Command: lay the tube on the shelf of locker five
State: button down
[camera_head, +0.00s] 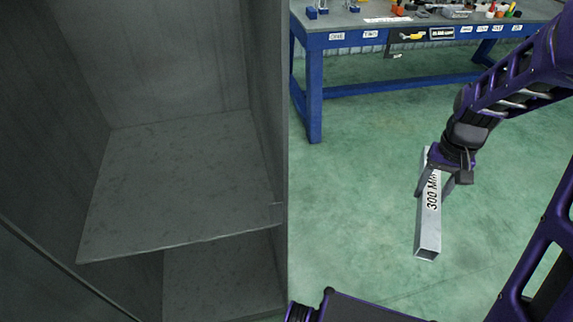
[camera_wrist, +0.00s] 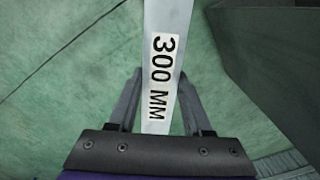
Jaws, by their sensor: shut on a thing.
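The tube (camera_head: 429,222) is a grey square metal tube with a white label reading 300 MM. My gripper (camera_head: 436,190) is shut on the tube and holds it in the air over the green floor, right of the locker. In the wrist view the tube (camera_wrist: 165,60) runs up between the two fingers of my gripper (camera_wrist: 160,100). The locker is open, and its bare grey shelf (camera_head: 180,185) shows at left in the head view. No locker number is visible.
The locker's right side wall (camera_head: 268,100) stands between the shelf and the tube. A lower compartment (camera_head: 220,280) lies under the shelf. A blue workbench (camera_head: 315,90) with tools on it stands behind. The green floor (camera_head: 360,190) between is clear.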

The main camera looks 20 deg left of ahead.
aim_at(179, 209)
jog(key=k+j, duration=0.35)
jog(key=k, duration=0.2)
jog(key=k+j+u, duration=0.2)
jog(key=k+j, duration=0.2)
jog(key=i+u, duration=0.7)
jog(key=u, duration=0.25)
